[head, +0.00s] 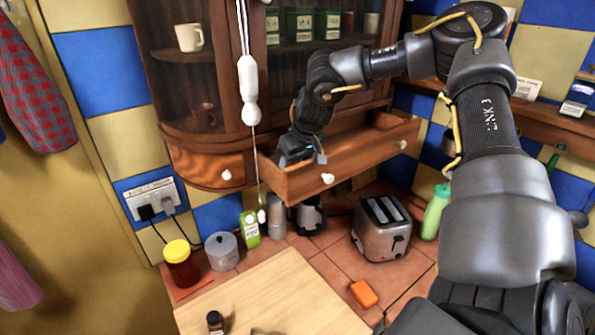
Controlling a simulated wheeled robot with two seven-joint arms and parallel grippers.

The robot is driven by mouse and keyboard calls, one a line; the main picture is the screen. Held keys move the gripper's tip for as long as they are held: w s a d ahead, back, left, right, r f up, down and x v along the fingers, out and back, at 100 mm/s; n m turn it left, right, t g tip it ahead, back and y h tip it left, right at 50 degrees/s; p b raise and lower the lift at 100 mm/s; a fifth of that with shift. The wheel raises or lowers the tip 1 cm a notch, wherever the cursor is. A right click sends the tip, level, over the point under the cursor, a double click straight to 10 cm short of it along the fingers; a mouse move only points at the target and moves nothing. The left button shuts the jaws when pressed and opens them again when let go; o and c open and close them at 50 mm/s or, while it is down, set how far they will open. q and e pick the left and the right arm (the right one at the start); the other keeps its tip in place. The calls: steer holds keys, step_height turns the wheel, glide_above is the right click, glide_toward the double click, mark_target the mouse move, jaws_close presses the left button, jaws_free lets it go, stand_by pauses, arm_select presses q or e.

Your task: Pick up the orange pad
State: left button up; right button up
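The orange pad (364,293) is a small block lying flat on the red-tiled counter (325,268), between the wooden board and my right arm. Nothing holds it. My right arm comes in from the right and reaches up and over the counter. Its gripper (302,159) is at the front edge of the pulled-out wooden drawer (350,162), well above and behind the pad. I cannot tell whether its fingers are open or closed on the drawer front. My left gripper is not in view.
A metal toaster (381,228) stands behind the pad, with a green bottle (436,212) beside it. The wooden board (275,300) fills the front left. A yellow-lidded jar (182,265) and grey canister (222,252) stand at left. A light cord pull (249,90) hangs near the drawer.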

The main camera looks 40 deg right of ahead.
steer(key=shift+r, duration=0.25)
step_height(320, 180, up, 10)
steer(key=b, duration=0.4)
steer(key=shift+f+b, duration=0.25)
steer(key=shift+b, duration=0.15)
